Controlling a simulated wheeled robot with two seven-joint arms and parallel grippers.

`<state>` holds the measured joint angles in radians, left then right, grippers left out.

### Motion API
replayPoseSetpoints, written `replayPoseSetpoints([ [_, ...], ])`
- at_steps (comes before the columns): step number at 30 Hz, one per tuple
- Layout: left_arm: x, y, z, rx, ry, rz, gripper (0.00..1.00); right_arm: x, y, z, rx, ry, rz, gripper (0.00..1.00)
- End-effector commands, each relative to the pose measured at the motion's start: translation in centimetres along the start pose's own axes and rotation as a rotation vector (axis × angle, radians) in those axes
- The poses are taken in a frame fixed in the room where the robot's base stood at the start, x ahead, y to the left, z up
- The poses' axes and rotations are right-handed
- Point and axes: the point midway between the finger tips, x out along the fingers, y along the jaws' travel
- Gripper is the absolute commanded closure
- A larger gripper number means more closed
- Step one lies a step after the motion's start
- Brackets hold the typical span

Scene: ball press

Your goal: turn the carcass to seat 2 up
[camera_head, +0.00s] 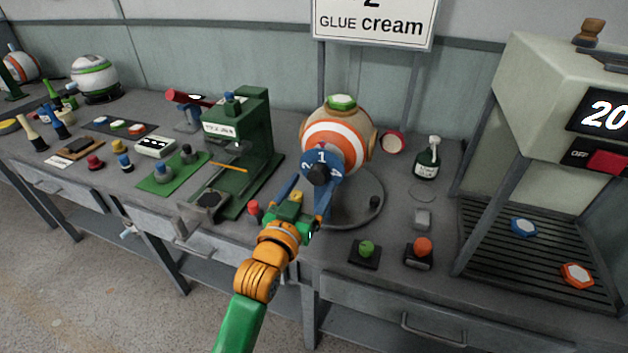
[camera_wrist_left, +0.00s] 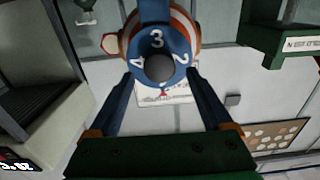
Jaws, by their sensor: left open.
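The carcass (camera_head: 346,132) is a round ball with orange and white bands and a green patch on top. It sits on a round grey stand (camera_head: 372,205). A blue disc (camera_head: 322,158) with numbers faces me on its front, with a black knob (camera_head: 318,174) at the centre. In the head view 1 is at the top, 2 at the left and 4 at the right. The wrist view shows the disc (camera_wrist_left: 157,38) inverted, with 3 at the top. My left gripper (camera_head: 306,187) is open, its blue fingers on either side of the knob. I cannot tell whether they touch it.
A green press (camera_head: 250,140) stands close on the left. A large machine (camera_head: 560,100) stands at the far right.

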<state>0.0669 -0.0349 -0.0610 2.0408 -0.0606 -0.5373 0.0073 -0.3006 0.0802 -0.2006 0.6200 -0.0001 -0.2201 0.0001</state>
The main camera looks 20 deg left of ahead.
Motion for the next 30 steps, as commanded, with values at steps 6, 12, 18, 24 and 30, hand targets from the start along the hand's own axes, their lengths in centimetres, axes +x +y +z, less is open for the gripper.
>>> replayPoseSetpoints([
  [6, 2.3, 0.0, 0.0, -0.001, -0.001, 0.001, 0.17, -0.2, 0.1, 0.0, 0.0, 0.0, 0.001, 0.5],
  [12, 2.3, 0.0, 0.1, 0.0, -0.001, 0.001, 0.17, -0.2, 0.1, 0.0, 0.0, 0.0, 0.001, 0.5],
  [18, 2.3, 0.0, 0.1, 0.0, -0.001, 0.001, 0.71, -0.2, 0.1, 0.0, 0.0, 0.0, 0.001, 0.5],
  [24, 2.3, 0.0, 0.1, 0.0, -0.002, 0.001, 1.0, -0.2, 0.1, 0.0, 0.001, 0.0, 0.001, 0.5],
  [30, 2.3, 0.0, 0.1, 0.002, -0.002, 0.001, 1.0, -0.2, 0.1, -0.1, 0.001, 0.0, 0.001, 0.5],
])
